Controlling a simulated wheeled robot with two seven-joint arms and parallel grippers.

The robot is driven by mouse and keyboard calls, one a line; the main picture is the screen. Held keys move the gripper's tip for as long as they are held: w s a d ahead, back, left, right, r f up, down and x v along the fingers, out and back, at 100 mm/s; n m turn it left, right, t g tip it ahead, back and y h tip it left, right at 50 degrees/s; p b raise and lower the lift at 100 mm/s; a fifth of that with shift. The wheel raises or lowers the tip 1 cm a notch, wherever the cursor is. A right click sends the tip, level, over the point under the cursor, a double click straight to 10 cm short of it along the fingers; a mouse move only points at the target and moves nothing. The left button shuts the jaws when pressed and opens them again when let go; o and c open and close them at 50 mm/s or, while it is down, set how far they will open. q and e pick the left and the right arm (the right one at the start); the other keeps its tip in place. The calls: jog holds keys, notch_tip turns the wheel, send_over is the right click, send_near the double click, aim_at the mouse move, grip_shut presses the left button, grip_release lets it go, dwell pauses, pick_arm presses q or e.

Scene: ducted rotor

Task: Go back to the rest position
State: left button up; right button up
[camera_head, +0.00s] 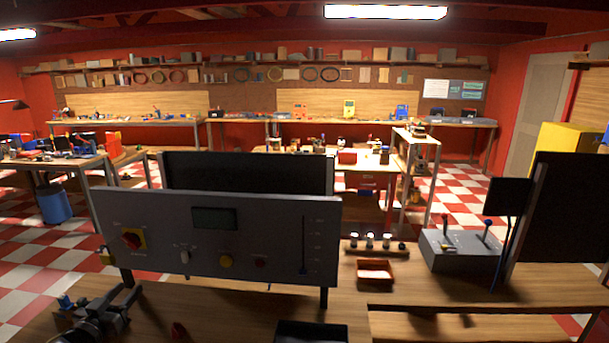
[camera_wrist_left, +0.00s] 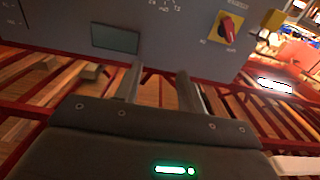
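My left gripper (camera_head: 127,292) is at the lower left of the head view, low in front of a grey control panel (camera_head: 265,240). In the left wrist view its two fingers (camera_wrist_left: 160,80) stand apart with nothing between them, and they point toward the panel (camera_wrist_left: 170,30). The panel carries a red knob on a yellow plate (camera_head: 133,239), a dark display (camera_head: 214,218), small buttons and a vertical slot. The knob also shows in the left wrist view (camera_wrist_left: 230,27). I see no contact between gripper and panel. My right gripper is in neither view.
The wooden bench (camera_head: 350,305) holds an orange tray (camera_head: 374,271), a rack of small bulbs (camera_head: 372,243), a grey box with levers (camera_head: 462,251) and a dark open bin (camera_head: 311,333). A dark screen (camera_head: 565,210) stands at the right. Other workbenches stand behind.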

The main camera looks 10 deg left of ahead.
pick_arm(q)
jog(key=s+d+f+g+y, duration=0.1)
jog(key=s+d+f+g, duration=0.6)
jog(key=s+d+f, duration=0.85)
jog(key=s+d+f+m+g+h, duration=0.1)
jog(key=s+d+f+g, duration=0.1)
jog(key=s+d+g, duration=0.5)
jog(key=s+d+f+m+g+h, duration=0.15)
jog(key=s+d, duration=0.35)
jog(key=s, duration=0.7)
jog(key=s+a+f+b+x, duration=0.1)
jog(key=s+a+b+x, duration=0.2)
jog(key=x, duration=1.4)
jog(key=s+f+b+x, duration=0.1)
jog(key=s+b+x, duration=0.3)
jog(key=x, duration=1.2)
jog(key=s+a+f+b, duration=0.2)
jog(key=s+f, duration=0.6)
jog(key=f, duration=0.2)
jog(key=s+a+f+g+y+b, duration=0.1)
jog(key=s+a+f+b, duration=0.1)
jog(key=s+f, duration=0.7)
jog(key=shift+f+b, duration=0.55)
jog(key=shift+f, duration=0.2)
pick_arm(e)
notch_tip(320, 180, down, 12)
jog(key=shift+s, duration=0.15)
